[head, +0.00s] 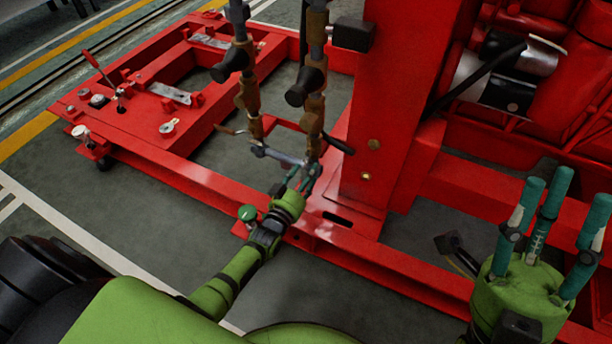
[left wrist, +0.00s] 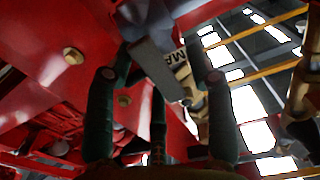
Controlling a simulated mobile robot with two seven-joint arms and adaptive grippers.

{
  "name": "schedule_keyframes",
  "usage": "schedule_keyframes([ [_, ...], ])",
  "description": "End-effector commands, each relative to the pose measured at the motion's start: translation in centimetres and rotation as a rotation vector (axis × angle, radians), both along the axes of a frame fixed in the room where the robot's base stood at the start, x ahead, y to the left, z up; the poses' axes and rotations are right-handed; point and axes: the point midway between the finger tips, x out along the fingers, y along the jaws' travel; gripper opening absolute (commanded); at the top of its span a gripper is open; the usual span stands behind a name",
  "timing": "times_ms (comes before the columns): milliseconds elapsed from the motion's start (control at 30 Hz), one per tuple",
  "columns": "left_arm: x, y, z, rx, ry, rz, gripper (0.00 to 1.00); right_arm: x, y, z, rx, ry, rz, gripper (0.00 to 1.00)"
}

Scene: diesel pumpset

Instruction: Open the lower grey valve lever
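The lower grey valve lever (head: 284,157) sits at the bottom of the brown valve pipes (head: 312,118) in the head view. In the left wrist view the grey lever (left wrist: 156,72) runs diagonally between my finger tips, in front of a pale brown valve body (left wrist: 186,75) with dark lettering. My left gripper (head: 302,176) is just below the lever; in the left wrist view its fingers (left wrist: 160,75) stand apart on both sides of it. Whether they touch it I cannot tell. My right gripper (head: 553,205) is open and empty at the lower right, away from the valves.
A red post (head: 400,95) stands close to the right of the pipes. Black knobs (head: 305,86) and a black handle (head: 340,145) stick out near the lever. The red base frame (head: 200,180) runs below. Grey floor (head: 70,185) is clear to the left.

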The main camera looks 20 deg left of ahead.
Motion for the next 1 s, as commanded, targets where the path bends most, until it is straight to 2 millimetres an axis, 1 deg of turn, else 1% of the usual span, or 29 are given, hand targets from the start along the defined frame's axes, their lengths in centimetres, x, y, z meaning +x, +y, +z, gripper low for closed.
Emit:
schedule_keyframes([
  [200,-0.2,-0.1,-0.1,-0.004,0.003,-0.001,0.54,-0.1,0.0,0.1,-0.002,-0.007,0.000,0.40],
  [333,-1.3,-0.1,-0.3,-0.004,0.004,-0.001,0.54,0.0,0.0,0.1,-0.002,-0.005,0.001,0.40],
  [467,-3.6,0.0,-0.3,-0.004,0.006,-0.001,0.54,0.0,0.0,0.0,-0.001,-0.003,0.000,0.40],
  [600,-6.7,0.1,-0.2,-0.004,0.006,-0.001,0.54,0.0,0.0,0.0,-0.001,0.000,0.000,0.40],
  [700,-8.7,0.2,-0.2,-0.003,0.005,0.000,0.54,0.0,0.0,0.0,0.000,0.000,-0.001,0.40],
  [833,-10.7,0.3,-0.2,-0.002,0.004,0.000,0.54,0.0,0.0,0.0,-0.001,0.001,-0.001,0.40],
  [900,-11.4,0.4,-0.1,-0.002,0.003,0.000,0.54,0.0,0.0,0.0,-0.001,0.001,-0.001,0.40],
  [1000,-11.9,0.4,0.0,-0.001,0.000,0.000,0.54,0.0,0.0,0.0,-0.001,0.001,-0.001,0.40],
])
